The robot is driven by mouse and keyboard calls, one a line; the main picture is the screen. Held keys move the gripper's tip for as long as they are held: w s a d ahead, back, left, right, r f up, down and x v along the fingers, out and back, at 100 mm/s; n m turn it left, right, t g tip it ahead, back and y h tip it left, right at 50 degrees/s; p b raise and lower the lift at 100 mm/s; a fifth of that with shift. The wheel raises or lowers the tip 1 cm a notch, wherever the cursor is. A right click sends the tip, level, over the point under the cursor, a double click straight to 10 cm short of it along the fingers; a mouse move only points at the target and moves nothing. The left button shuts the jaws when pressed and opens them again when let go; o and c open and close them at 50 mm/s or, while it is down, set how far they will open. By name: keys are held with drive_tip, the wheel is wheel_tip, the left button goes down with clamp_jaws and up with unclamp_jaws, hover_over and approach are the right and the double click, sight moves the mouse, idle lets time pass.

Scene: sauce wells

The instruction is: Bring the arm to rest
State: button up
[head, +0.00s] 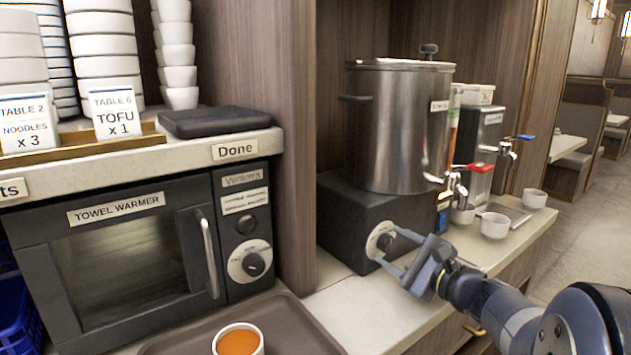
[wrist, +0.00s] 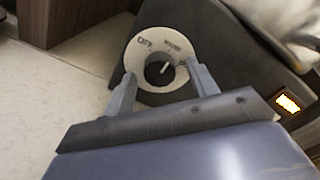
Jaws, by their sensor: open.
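My gripper (head: 388,253) is open and empty in the head view, in front of the black base (head: 345,215) under a large steel urn (head: 400,125). Its two fingers point at the round control dial (head: 381,241) on that base. In the wrist view the gripper (wrist: 158,88) has its fingers on either side of the dial (wrist: 160,69), with nothing held between them. I cannot tell whether the fingertips touch the dial's plate. My arm reaches in from the lower right of the head view.
A towel warmer (head: 130,255) stands at the left. A brown tray (head: 290,325) with a bowl of orange sauce (head: 238,340) lies at the front. White cups (head: 494,225) stand right of the urn, below the red-handled tap (head: 470,167). An orange light (wrist: 288,103) glows on the base.

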drive_tip(key=shift+r+m+p, duration=0.15)
drive_tip(key=shift+m+p, duration=2.15)
drive_tip(key=shift+p, duration=1.4)
drive_tip(key=m+p, duration=0.4)
drive_tip(key=p, duration=0.3)
drive_tip(key=shift+m, duration=0.3)
drive_tip(key=v, duration=0.8)
drive_tip(key=shift+b, duration=0.3)
